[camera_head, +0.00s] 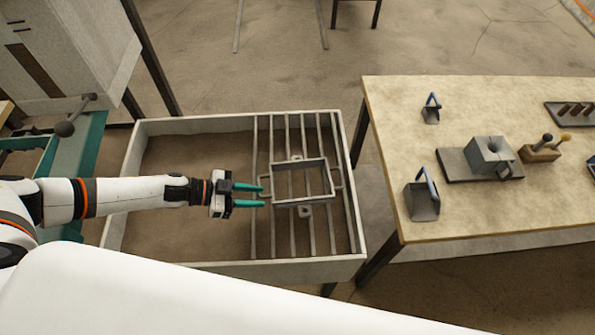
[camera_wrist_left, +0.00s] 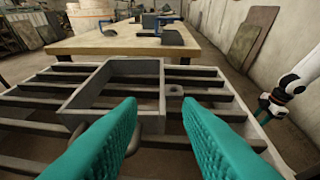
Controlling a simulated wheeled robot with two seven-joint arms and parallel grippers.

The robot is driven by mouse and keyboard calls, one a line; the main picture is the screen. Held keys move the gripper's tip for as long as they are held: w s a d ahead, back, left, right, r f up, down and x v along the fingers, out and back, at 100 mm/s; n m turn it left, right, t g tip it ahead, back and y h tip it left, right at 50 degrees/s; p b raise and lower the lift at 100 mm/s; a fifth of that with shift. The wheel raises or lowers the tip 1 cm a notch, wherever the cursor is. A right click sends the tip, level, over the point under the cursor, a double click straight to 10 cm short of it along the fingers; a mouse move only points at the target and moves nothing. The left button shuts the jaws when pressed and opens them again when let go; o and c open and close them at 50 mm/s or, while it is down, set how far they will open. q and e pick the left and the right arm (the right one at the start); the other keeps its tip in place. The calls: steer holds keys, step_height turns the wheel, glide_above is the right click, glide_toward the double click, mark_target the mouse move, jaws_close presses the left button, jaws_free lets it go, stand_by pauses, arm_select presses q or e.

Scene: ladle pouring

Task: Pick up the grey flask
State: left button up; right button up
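The grey flask is an open rectangular metal frame (camera_head: 302,203) with a loop handle at each end and small lugs on its sides. It lies across the rails of a sand-filled bin. My left gripper (camera_head: 263,196) is open, with its teal fingers pointing at the frame's left handle. In the left wrist view the flask (camera_wrist_left: 113,103) lies just ahead of the spread fingers (camera_wrist_left: 158,104). The handle shows low between the fingers, partly hidden by the left one; I cannot tell if they touch. My right gripper (camera_wrist_left: 268,106) shows small at the right of that view, its fingers unclear.
The shallow bin (camera_head: 185,123) has raised walls and several metal rails (camera_head: 317,238). A wooden table (camera_head: 400,115) stands to the right with a grey block (camera_head: 487,153) and blue-handled tools (camera_head: 423,203). A teal machine (camera_head: 85,145) stands at the left.

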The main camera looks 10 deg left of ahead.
arm_select(q)
steer(key=b, duration=0.2)
glide_toward(303, 199)
steer(key=d+f, duration=0.1)
steer(key=shift+w+d+f, duration=0.2)
steer(key=shift+d+f, duration=0.1)
steer(key=shift+d, duration=0.2)
steer(key=shift+w+d+f+b, duration=0.1)
steer(key=shift+w+d+b, duration=0.05)
steer(key=shift+d+b, duration=0.2)
steer(key=shift+w+d+b, duration=0.15)
steer(key=shift+d+b, duration=0.15)
steer(key=b+x, duration=0.2)
steer(key=x, duration=0.2)
steer(key=shift+w+a, duration=0.1)
steer(key=shift+w, duration=0.1)
arm_select(e)
steer(key=f, duration=0.1)
steer(key=s+f, duration=0.1)
steer(key=f, duration=0.3)
steer(key=shift+s+d+f, duration=0.2)
steer(key=shift+s+f, duration=0.05)
arm_select(q)
jaws_close()
arm_select(e)
steer(key=shift+s, duration=0.1)
